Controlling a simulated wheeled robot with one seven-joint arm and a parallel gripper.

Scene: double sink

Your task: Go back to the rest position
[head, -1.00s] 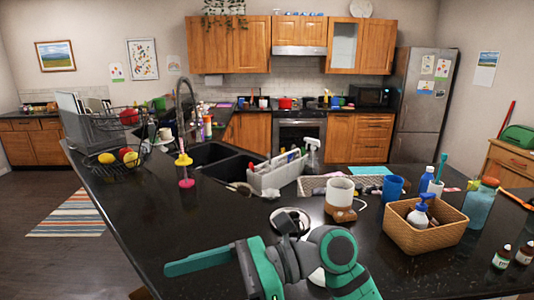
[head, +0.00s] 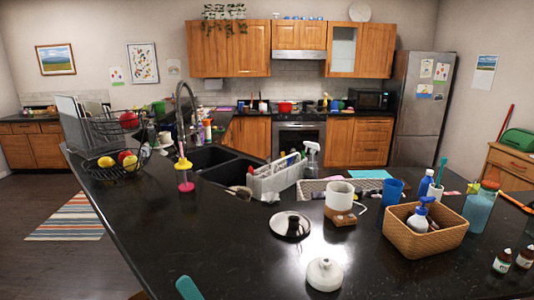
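Only a teal tip of my gripper (head: 187,288) shows at the bottom edge of the head view, low over the front of the black counter (head: 225,245). The rest of the gripper and my arm are out of the frame. I cannot see the gap between the fingers or whether anything is held. The tip appears apart from the objects on the counter.
A white round lidded object (head: 324,275) stands at the front of the counter. A wicker basket (head: 425,240) with bottles is right. The double sink (head: 228,166) lies behind. The left-front counter is clear.

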